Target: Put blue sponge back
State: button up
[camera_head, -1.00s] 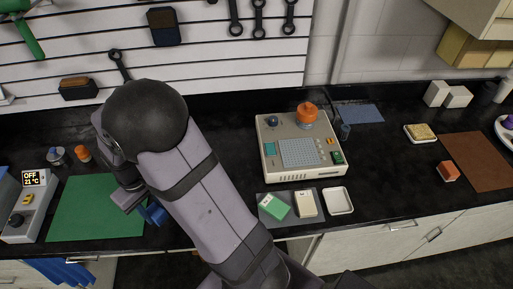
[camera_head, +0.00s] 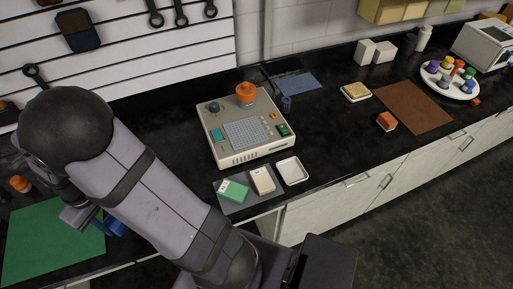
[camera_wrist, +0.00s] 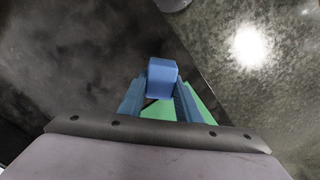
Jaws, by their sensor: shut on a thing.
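A blue sponge-like block (camera_wrist: 162,75) sits between the blue fingertips of my gripper (camera_wrist: 160,94) in the wrist view. My gripper is shut on it. In the head view my gripper (camera_head: 112,226) shows only as a bit of blue by the right edge of the green mat (camera_head: 45,238), near the counter's front. My arm hides most of it, and I cannot tell the block from the fingers there. A green strip shows below the block in the wrist view.
A beige device (camera_head: 248,135) with an orange knob stands mid-counter. Before it are a grey mat (camera_head: 236,207) with a green and a cream item, and a white dish (camera_head: 292,171). Further right are a yellowish sponge in a dish (camera_head: 355,92), an orange-red block (camera_head: 387,122) and a brown mat (camera_head: 425,110).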

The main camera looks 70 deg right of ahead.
jog(key=s+d+m+b, duration=0.2)
jog(key=d+m, duration=0.3)
jog(key=d, duration=1.1)
jog(key=s+d+m, duration=0.2)
jog(key=s+d, duration=0.4)
jog(key=d, duration=0.1)
jog(key=s+d+m+b, duration=0.1)
jog(key=s+d+m, duration=0.2)
jog(key=s+d, duration=0.3)
jog(key=s+d+r+m+b, duration=0.1)
jog(key=s+d+m, duration=0.1)
jog(key=s+d, duration=0.4)
jog(key=shift+s+d+m, duration=0.2)
jog(key=shift+d+m, duration=0.2)
jog(key=shift+d, duration=0.95)
jog(key=s+d+m+b, duration=0.1)
jog(key=s+d+m, duration=0.25)
jog(key=s, duration=0.65)
jog(key=m, duration=0.2)
send_over(292, 170)
jog(key=shift+n, duration=0.25)
jog(key=shift+f+p, duration=1.05)
jog(key=shift+f, duration=3.55)
